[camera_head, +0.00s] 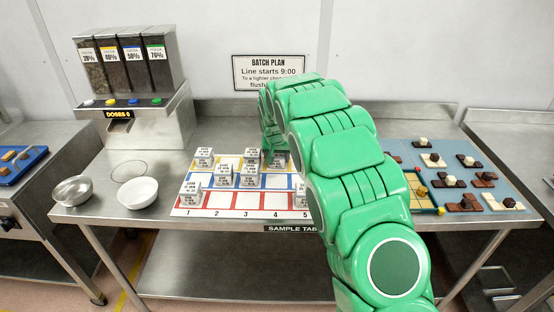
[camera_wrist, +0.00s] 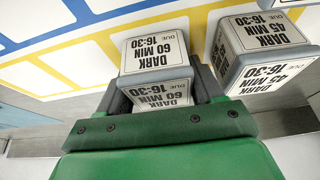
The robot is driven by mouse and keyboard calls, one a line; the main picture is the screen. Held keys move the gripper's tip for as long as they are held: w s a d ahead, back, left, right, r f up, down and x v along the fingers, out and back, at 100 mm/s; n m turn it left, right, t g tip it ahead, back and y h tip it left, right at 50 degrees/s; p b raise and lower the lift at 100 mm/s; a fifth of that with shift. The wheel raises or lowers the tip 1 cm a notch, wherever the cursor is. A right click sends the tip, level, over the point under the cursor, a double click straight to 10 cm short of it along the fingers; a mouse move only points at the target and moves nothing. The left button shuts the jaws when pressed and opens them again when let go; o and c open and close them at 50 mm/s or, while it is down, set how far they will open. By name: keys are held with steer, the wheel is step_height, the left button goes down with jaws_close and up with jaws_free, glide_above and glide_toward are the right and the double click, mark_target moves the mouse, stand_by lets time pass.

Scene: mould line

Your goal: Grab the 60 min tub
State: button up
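The 60 min tub, a small grey tub with a white label "DARK 60 MIN 16:30", is in the middle of the wrist view (camera_wrist: 154,54). My gripper (camera_wrist: 163,92) has its dark fingers on either side of this tub, close to its sides. Whether they press on it I cannot tell. In the head view my green arm reaches down to the back of the marked board (camera_head: 240,202), and the arm hides much of the gripper and the tub there.
A "DARK 45 MIN" tub (camera_wrist: 262,35) stands close to the right finger in the wrist view. Several other labelled tubs stand on the board. A white bowl (camera_head: 138,193) and a steel bowl (camera_head: 72,191) are at left. Chocolate samples on a blue mat (camera_head: 398,147) lie at right.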

steer(key=shift+c, duration=0.7)
step_height(320, 180, up, 3)
steer(key=shift+r, duration=0.2)
steer(key=shift+s+d+r, duration=0.1)
steer(key=shift+s+r, duration=0.35)
steer(key=shift+s, duration=0.15)
steer(key=s+d+r, duration=0.3)
steer(key=s+r, duration=0.6)
steer(key=s, duration=0.3)
step_height(320, 180, up, 7)
steer(key=shift+s+a+f, duration=0.15)
steer(key=shift+s+a, duration=0.05)
steer(key=shift+s, duration=0.1)
